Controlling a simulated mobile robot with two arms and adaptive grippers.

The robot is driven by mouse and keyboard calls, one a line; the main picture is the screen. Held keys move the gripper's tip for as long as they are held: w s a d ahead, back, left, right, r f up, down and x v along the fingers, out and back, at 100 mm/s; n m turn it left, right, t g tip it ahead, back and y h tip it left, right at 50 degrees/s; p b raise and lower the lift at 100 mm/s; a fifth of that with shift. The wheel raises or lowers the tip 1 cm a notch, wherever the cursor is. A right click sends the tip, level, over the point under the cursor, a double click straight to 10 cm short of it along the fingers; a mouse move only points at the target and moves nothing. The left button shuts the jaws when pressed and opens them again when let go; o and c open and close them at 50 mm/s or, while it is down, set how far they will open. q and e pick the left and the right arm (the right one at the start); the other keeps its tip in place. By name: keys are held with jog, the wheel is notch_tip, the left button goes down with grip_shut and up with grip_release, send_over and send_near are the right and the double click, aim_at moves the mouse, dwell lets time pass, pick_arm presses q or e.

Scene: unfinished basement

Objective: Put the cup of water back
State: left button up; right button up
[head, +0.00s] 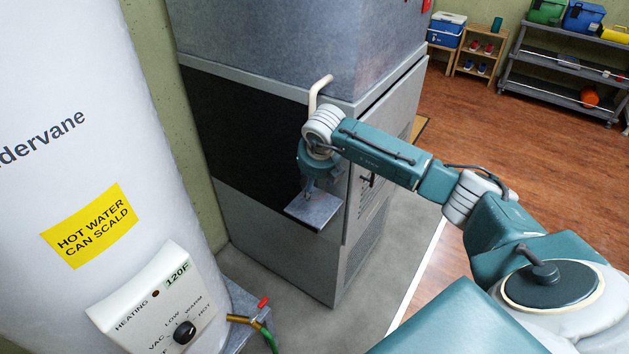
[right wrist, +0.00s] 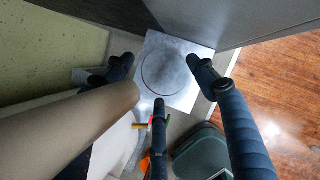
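I make out no clear cup in either view. A small grey metal shelf (head: 318,209) sticks out from the side of the tall grey cabinet (head: 290,255). In the right wrist view the shelf (right wrist: 194,100) carries a faint round outline; I cannot tell whether this is a mark or a clear vessel. My right gripper (head: 309,190) points down above the shelf. In the right wrist view its fingers (right wrist: 160,88) are spread, with no clearly visible object between them. My left gripper is in neither view.
A white water heater (head: 95,130) stands close at the left, with a brass valve and green hose low down. A cream pipe (head: 318,92) rises beside my right wrist. Storage shelves (head: 565,60) stand far back right, past open wood floor (head: 520,135).

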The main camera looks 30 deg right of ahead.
jog(key=o, duration=0.4)
jog(key=shift+s+f, duration=0.15)
jog(key=shift+f, duration=0.2)
jog(key=shift+d, duration=0.1)
jog(key=b+v, duration=0.1)
jog(key=v, duration=0.2)
jog(key=b+v, duration=0.1)
jog(key=shift+s+a+r+b, duration=0.15)
jog(key=shift+a+b, duration=0.15)
jog(key=shift+a, duration=0.05)
jog(key=shift+v, duration=3.05)
